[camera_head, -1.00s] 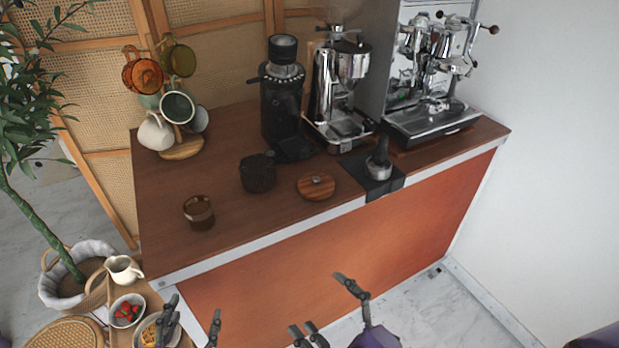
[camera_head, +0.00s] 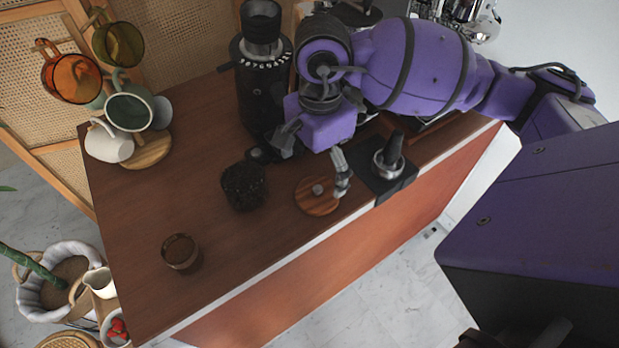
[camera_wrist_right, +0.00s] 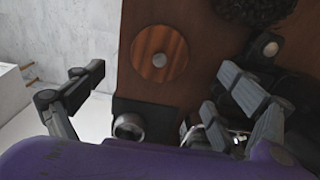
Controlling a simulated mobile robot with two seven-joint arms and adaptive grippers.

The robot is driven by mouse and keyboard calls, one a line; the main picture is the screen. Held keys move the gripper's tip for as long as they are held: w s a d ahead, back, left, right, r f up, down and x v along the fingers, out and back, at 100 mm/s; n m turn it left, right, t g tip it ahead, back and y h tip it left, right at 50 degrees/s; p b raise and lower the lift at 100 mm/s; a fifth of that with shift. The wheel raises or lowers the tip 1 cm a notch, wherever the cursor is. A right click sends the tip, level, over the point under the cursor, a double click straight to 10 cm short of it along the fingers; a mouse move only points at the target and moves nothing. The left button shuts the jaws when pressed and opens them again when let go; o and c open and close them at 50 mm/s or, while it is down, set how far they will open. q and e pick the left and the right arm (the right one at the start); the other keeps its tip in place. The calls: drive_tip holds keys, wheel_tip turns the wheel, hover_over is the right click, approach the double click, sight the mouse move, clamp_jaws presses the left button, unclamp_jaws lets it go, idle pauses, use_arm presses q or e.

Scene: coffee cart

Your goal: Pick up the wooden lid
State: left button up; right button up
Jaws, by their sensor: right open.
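The round wooden lid (camera_head: 310,203) has a small grey knob and lies flat on the brown counter near its front edge. My right gripper (camera_head: 313,160) is open above the counter, just behind the lid, with one finger partly overlapping the lid's right side in the head view. In the right wrist view the lid (camera_wrist_right: 145,48) lies whole and uncovered ahead of the spread fingers (camera_wrist_right: 161,82), with nothing between them. I cannot tell the exact height of the fingers above the lid. My left gripper is not in view.
A dark, open-looking canister (camera_head: 243,187) stands left of the lid. A tamper (camera_head: 388,160) stands on a black mat (camera_head: 400,184) to its right. The black grinder (camera_head: 255,90) is behind. A brown cup (camera_head: 180,252) stands front left, with bare counter between.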

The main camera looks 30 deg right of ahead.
sight(318, 189)
wheel_tip(318, 189, down, 7)
drive_tip(key=shift+s+d+r+p, duration=0.1)
drive_tip(key=shift+r+p, duration=0.1)
drive_tip(key=shift+p, duration=0.25)
drive_tip(key=shift+f, duration=0.5)
drive_tip(key=c, duration=1.2)
drive_tip(key=shift+r, duration=0.1)
